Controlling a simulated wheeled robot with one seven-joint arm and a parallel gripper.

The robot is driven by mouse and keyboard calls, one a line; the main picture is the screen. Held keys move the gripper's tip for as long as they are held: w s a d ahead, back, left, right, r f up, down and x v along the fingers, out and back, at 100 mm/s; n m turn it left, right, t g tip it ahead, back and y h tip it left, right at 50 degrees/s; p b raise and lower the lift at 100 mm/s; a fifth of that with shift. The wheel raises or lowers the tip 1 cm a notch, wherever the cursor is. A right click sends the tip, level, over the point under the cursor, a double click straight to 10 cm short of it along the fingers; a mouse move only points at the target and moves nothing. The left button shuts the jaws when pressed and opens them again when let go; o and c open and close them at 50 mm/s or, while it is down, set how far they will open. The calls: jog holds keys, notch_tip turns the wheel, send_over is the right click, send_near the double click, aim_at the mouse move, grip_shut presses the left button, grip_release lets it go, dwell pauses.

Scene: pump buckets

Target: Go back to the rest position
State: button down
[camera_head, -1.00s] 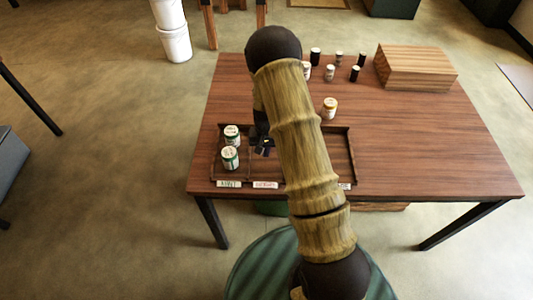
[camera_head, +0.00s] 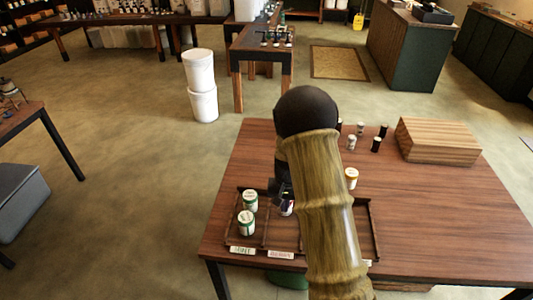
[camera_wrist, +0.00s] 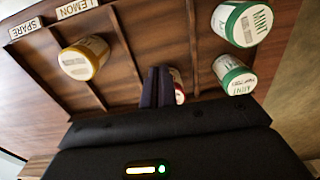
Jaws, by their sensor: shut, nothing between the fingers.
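My gripper (camera_head: 280,190) is above the dark wooden tray (camera_head: 375,232), partly hidden by my arm in the head view. Its fingers (camera_wrist: 158,88) are shut and empty in the wrist view. A small jar (camera_head: 287,208) stands in the tray under the gripper; a red-edged white part (camera_wrist: 179,87) shows behind the fingers. Two green-and-white mint jars (camera_head: 249,200) (camera_head: 246,223) stand in the tray's left compartment. They also show in the wrist view (camera_wrist: 242,22) (camera_wrist: 235,75). A yellow jar (camera_wrist: 85,58) appears in the lemon compartment.
An orange-capped jar (camera_head: 351,178) stands behind the tray. Several small bottles (camera_head: 376,145) and a wooden box (camera_head: 438,141) stand at the table's (camera_head: 450,215) back. The table's right side is clear. White buckets (camera_head: 203,104) are stacked on the floor beyond.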

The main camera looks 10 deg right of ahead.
jog(key=s+a+r+n+t, duration=0.2)
jog(key=s+r+n, duration=0.1)
jog(key=s+r, duration=1.2)
jog(key=s, duration=0.4)
jog(key=shift+a+n+t, duration=0.15)
jog(key=shift+n+t, duration=0.15)
